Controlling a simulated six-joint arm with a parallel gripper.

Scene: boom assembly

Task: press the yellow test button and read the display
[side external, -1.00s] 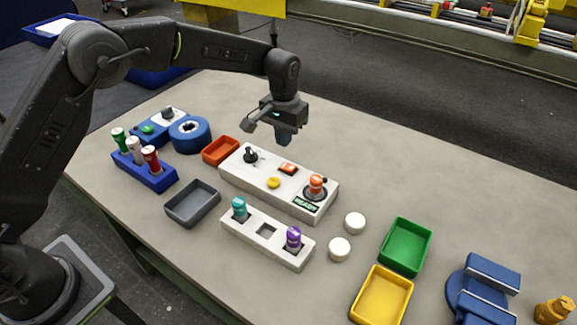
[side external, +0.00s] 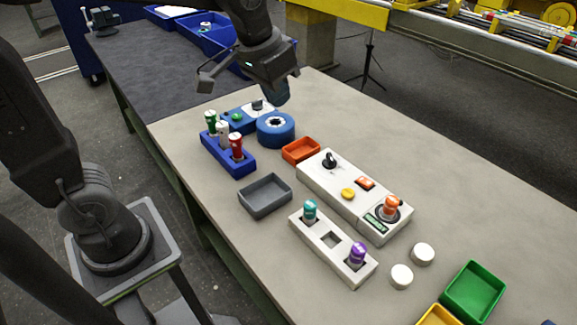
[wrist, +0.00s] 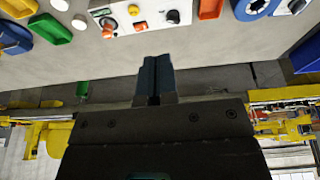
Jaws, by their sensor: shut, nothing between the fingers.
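The display's lettering is too small to read surely. My gripper (side external: 276,98) is shut and empty, up and left of the panel, near the blue ring in the picture. It touches nothing that I can see. In the wrist view my gripper (wrist: 155,60) points toward the table's far strip, and the yellow button (wrist: 133,10) shows at the top edge.
A blue ring (side external: 276,139), an orange tray (side external: 301,150) and a grey tray (side external: 265,207) lie left of the panel. A blue rack (side external: 229,161) holds several canisters. A white block (side external: 304,230) holds teal and purple canisters. Two white discs and a green tray (side external: 473,291) lie right.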

